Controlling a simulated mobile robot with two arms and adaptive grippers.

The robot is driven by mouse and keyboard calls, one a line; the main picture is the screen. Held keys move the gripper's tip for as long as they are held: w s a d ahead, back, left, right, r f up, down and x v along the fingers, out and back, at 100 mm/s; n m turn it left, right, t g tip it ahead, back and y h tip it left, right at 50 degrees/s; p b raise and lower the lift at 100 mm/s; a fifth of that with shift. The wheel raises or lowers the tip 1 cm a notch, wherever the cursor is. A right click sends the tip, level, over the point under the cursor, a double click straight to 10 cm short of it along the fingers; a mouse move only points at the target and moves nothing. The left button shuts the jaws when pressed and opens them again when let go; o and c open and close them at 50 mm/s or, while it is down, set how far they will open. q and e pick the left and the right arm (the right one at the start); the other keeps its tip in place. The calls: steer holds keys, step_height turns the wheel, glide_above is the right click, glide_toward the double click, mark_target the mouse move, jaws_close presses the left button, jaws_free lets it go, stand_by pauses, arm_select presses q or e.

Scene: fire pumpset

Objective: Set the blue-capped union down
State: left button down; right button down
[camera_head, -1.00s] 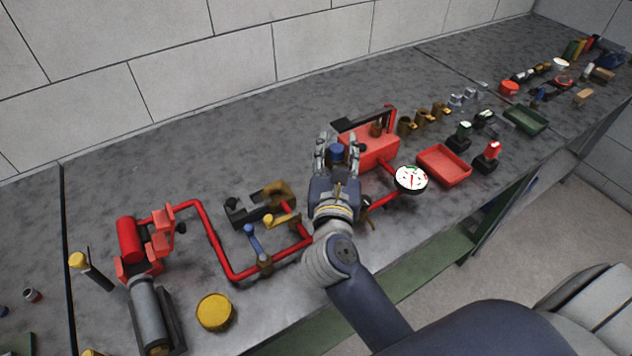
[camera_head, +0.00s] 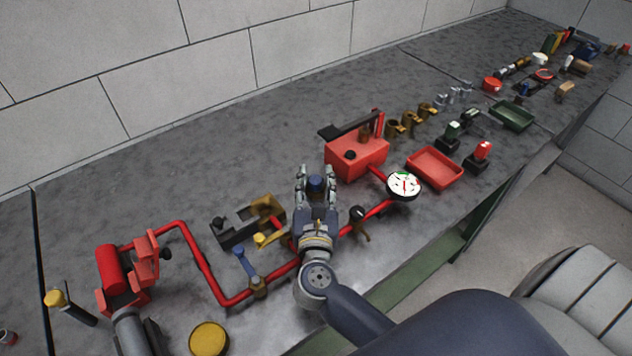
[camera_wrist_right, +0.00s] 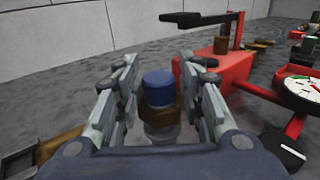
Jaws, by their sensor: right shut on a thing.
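The blue-capped union (camera_head: 316,183) is between the fingers of my right gripper (camera_head: 316,178). In the right wrist view the union (camera_wrist_right: 159,92) stands upright, with a blue cap, a brass hex body and a grey lower part. The right gripper (camera_wrist_right: 160,105) is shut on it, with a finger on each side. I cannot tell whether the union's foot touches the bench; its base is hidden by the hand. My left gripper is not in view.
The red pump box (camera_head: 357,157) with a black handle stands behind and right of the hand. The red pipe (camera_head: 215,280), a dial gauge (camera_head: 404,185) and a brass-jawed vise (camera_head: 236,228) are close by. The bench (camera_head: 200,170) is clear behind the hand.

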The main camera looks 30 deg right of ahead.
steer(key=shift+f+b, duration=0.65)
steer(key=shift+f, duration=0.05)
steer(key=c, duration=1)
jaws_free()
steer(key=shift+c, duration=0.2)
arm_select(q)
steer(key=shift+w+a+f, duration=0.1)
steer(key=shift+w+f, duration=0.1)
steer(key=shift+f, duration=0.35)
